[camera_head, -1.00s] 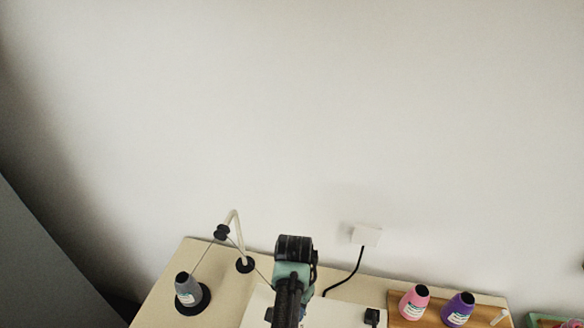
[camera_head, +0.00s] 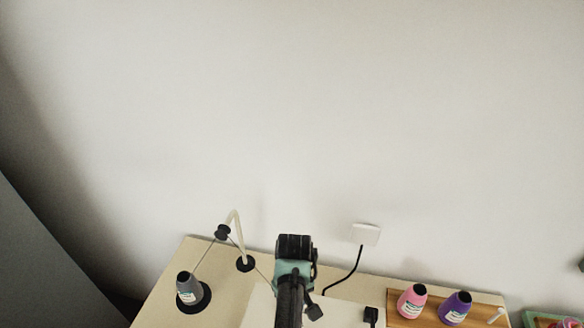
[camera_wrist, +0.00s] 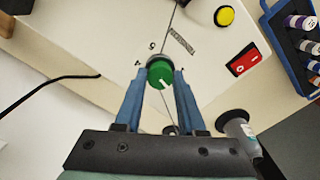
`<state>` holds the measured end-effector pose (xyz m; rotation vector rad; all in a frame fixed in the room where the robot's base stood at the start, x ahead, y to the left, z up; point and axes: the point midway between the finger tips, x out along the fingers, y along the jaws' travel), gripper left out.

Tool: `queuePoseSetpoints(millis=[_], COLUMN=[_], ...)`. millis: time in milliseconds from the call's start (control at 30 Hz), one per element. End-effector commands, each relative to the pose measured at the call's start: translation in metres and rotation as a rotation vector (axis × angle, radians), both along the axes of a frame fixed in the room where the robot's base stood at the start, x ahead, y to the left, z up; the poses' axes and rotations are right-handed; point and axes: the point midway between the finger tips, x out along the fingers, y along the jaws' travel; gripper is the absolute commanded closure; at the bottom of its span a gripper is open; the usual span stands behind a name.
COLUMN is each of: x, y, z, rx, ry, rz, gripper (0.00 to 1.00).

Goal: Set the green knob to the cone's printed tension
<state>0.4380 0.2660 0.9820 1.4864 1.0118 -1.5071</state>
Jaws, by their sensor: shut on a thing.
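The green knob (camera_wrist: 158,74) sits on the white machine panel, with a white pointer line towards the lower right in the wrist view. My gripper (camera_wrist: 160,77) is shut on it, one blue finger on each side. Digits 5 and 4 show beside the knob; other marks are hidden or too small. A grey cone (camera_head: 187,287) stands on a black round base at the table's left; what seems the same cone shows in the wrist view (camera_wrist: 238,124). Its label print is unreadable. In the head view my arm hides the knob and fingertips.
A yellow button (camera_wrist: 225,16) and a red switch (camera_wrist: 243,60) are on the panel. A pink cone (camera_head: 412,301) and a purple cone (camera_head: 456,308) stand on a wooden board at the right. A thread guide post (camera_head: 238,235) rises behind the grey cone. A blue rack (camera_wrist: 282,40) holds several spools.

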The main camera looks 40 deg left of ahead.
Motion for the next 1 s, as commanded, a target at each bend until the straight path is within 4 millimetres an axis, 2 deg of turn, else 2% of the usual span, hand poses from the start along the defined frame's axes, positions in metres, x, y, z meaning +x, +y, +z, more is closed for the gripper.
queuePoseSetpoints(millis=[500, 700, 1000], x=[0.0018, 0.0018, 0.0015], y=[0.0012, 0.0013, 0.0018], z=[0.0019, 0.0019, 0.0019], rx=[0.003, 0.004, 0.005], ry=[-0.005, -0.004, -0.004], rz=[0.463, 0.587, 0.683], gripper=[1.0, 1.0, 1.0])
